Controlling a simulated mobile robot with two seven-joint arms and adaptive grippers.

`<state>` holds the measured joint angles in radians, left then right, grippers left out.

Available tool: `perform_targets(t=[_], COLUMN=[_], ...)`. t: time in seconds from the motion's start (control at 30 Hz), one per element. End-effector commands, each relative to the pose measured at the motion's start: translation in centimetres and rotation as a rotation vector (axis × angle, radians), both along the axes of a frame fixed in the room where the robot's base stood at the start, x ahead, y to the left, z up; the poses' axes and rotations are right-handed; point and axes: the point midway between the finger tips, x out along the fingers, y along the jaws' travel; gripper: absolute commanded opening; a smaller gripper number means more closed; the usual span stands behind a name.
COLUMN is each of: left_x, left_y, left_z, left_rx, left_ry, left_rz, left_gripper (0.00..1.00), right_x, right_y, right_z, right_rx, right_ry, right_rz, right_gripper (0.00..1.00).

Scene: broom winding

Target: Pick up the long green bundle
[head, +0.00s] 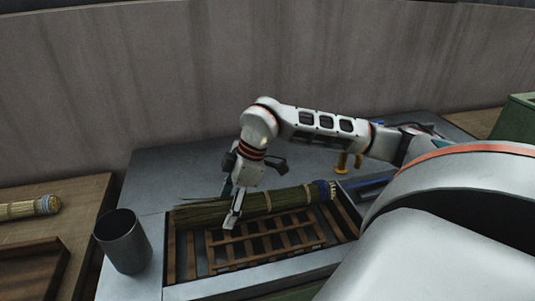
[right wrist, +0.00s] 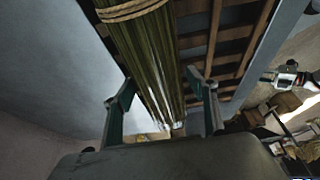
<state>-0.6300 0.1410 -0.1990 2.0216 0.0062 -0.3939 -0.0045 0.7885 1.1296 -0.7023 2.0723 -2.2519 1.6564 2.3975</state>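The long green bundle (head: 255,203) lies across the slatted wooden rack in the tray, with blue and pale bindings at its right end. My right gripper (head: 231,205) is lowered over the bundle left of its middle, one finger showing on the near side. In the right wrist view the bundle (right wrist: 150,50) runs between the two spread fingers of my right gripper (right wrist: 162,85). The fingers stand on either side of it; contact is not clear. The bundle still rests on the rack.
A grey metal cup (head: 122,242) stands left of the slatted tray (head: 265,284). Another straw bundle (head: 25,208) lies on the wooden table at far left. A yellow-handled item (head: 343,163) is behind the rack. A wall (head: 200,80) closes off the back.

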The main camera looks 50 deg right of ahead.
Motion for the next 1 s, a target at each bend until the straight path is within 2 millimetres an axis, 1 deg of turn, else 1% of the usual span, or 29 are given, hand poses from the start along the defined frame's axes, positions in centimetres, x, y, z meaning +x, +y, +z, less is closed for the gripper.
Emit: perform_targets(t=[0.03,0.07,0.1,0.17,0.47,0.63,0.77,0.83,0.97,1.0], left_x=[0.2,0.3,0.4,0.6,0.6,0.3,0.1,0.1,0.0,0.0], left_y=[0.0,0.0,0.0,0.0,0.0,0.0,0.0,0.0,0.0,0.0], left_z=[0.1,0.1,0.2,0.3,0.3,0.2,0.5,0.7,1.0,1.1], left_rx=[0.000,0.000,0.000,0.000,0.000,0.000,-0.001,-0.002,-0.006,-0.008], left_ry=[-0.003,-0.005,-0.007,-0.010,-0.012,-0.006,-0.005,-0.005,-0.005,-0.005], left_rz=[0.000,-0.001,0.000,0.000,0.000,0.000,0.001,0.002,0.003,0.003], left_gripper=[0.22,0.22,0.22,0.22,0.22,0.22,0.22,0.22,0.22,0.22], right_x=[0.0,0.0,0.0,0.0,0.0,0.0,0.1,0.1,0.1,0.2], right_y=[0.0,0.0,0.0,0.0,0.0,0.0,0.0,0.0,0.0,0.0], right_z=[0.0,0.0,0.0,0.0,0.0,0.6,2.4,3.8,7.2,8.5], right_rx=[0.000,0.000,0.000,0.000,0.000,0.000,0.000,0.000,0.001,0.001], right_ry=[0.000,0.000,0.000,0.000,0.000,-0.001,-0.005,-0.007,-0.010,-0.010], right_rz=[0.000,0.000,0.000,0.000,0.000,0.000,-0.001,0.000,0.001,0.000], right_gripper=[0.47,0.39,0.29,0.15,0.15,0.15,0.15,0.15,0.15,0.15])
